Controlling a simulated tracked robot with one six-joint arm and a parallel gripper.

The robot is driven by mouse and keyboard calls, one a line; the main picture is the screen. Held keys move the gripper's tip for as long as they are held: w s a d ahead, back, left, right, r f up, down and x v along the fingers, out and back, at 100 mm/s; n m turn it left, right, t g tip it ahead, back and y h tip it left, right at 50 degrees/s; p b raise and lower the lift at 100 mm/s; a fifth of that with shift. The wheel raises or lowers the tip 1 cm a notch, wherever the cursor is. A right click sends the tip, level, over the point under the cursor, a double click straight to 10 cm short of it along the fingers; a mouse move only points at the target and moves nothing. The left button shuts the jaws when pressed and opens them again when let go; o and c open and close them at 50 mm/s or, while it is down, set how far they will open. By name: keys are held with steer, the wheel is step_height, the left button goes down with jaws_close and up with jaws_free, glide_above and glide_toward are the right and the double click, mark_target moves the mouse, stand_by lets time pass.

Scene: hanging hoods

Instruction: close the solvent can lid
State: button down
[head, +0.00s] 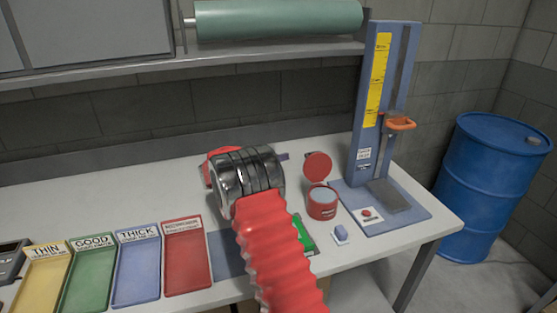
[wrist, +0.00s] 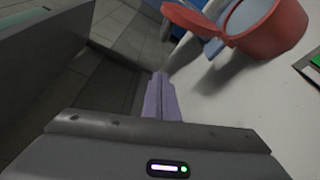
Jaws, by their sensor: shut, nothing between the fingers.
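The solvent can (head: 322,208) is a small red round can with a pale inside, standing on the white bench left of the blue gauge stand. Its red lid (head: 318,166) is open and stands up at the can's back. In the wrist view the can (wrist: 272,38) is at the upper right, with the lid (wrist: 190,19) swung out to its left. My gripper (head: 284,157) is left of the lid, its purple fingertips mostly hidden by my wrist. In the wrist view the fingers (wrist: 160,84) are together and empty, apart from the can and lid.
The blue gauge stand (head: 368,150) with an orange ring (head: 401,124) stands right of the can. A small blue block (head: 340,234) lies in front. Labelled trays, including a red one (head: 188,268), line the front left. A shelf (head: 150,72) runs above the back.

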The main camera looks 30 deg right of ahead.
mark_target(315, 165)
steer(key=s+d, duration=0.3)
steer(key=d, duration=0.2)
steer(key=shift+s+d+r, duration=0.25)
steer(key=shift+d+r, duration=0.05)
steer(key=shift+r, duration=0.05)
stand_by(0.3)
steer(key=shift+s+d, duration=0.1)
stand_by(0.4)
